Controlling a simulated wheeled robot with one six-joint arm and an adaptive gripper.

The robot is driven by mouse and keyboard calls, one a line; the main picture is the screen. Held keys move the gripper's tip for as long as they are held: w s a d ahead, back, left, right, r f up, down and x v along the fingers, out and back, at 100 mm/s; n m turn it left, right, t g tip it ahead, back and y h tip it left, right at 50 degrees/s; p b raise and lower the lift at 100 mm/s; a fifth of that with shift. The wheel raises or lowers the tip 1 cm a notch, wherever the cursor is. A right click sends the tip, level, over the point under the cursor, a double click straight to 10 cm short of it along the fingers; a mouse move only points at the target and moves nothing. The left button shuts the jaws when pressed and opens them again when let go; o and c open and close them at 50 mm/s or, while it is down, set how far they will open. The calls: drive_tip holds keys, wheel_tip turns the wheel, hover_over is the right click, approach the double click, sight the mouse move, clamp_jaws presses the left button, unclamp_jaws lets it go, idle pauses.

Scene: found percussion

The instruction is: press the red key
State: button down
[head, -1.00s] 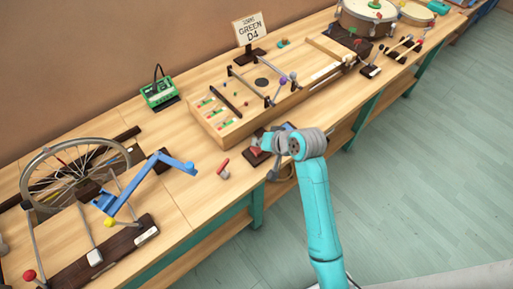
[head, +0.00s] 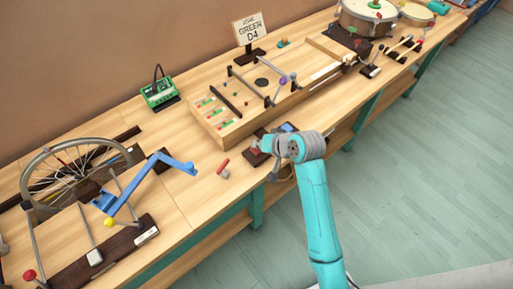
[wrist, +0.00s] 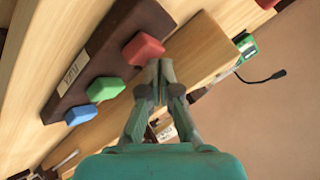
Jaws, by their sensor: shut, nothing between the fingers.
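The red key (wrist: 143,48) is a small red block on a dark wooden base (wrist: 125,38), in a row with a green key (wrist: 105,88) and a blue key (wrist: 82,113). My gripper (wrist: 160,66) is shut and empty. In the wrist view its fingertips are right beside the red key's edge, overlapping it slightly in the picture; I cannot tell whether they touch it. In the head view my gripper (head: 270,146) is over the key base near the bench's front edge, and the red key (head: 254,151) is partly hidden.
A large wooden box (head: 235,130) with rods and balls stands just behind the keys. A green device (head: 159,93) sits at the back.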

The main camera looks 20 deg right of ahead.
drive_tip(key=shift+f, duration=0.5)
idle(0.4)
drive_tip(key=shift+r, duration=1)
drive_tip(key=shift+r, duration=0.15)
drive_tip(key=shift+r, duration=2.4)
